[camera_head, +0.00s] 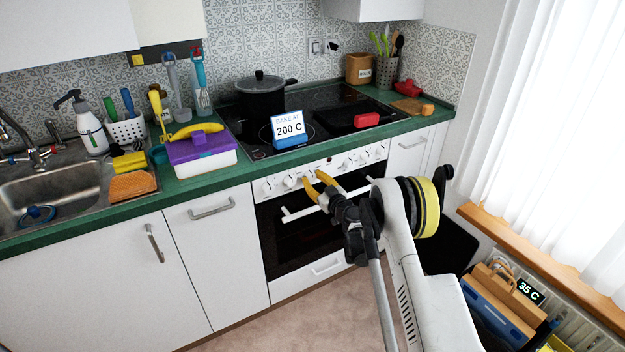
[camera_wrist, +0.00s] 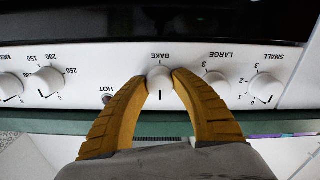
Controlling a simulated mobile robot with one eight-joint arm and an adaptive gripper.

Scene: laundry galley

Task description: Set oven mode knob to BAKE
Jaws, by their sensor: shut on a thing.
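The oven's white control panel (camera_head: 345,167) runs along the stove front above the black oven door. In the wrist view its lettering is upside down. A round white knob (camera_wrist: 160,76) sits just below the word BAKE. A dark mark shows at the knob's lower edge, on the side away from that word. My gripper (camera_head: 311,184) reaches the panel with its two yellow fingers. In the wrist view the gripper (camera_wrist: 160,80) is shut on this knob, one fingertip at each side. In the head view the fingers partly hide the knob.
Numbered knobs (camera_wrist: 47,80) and the SMALL and LARGE knobs (camera_wrist: 217,84) flank the held one closely. The oven door handle (camera_head: 300,212) is just below. A card (camera_head: 289,127) reading "BAKE AT 200 C" stands on the cooktop near a black pot (camera_head: 262,98).

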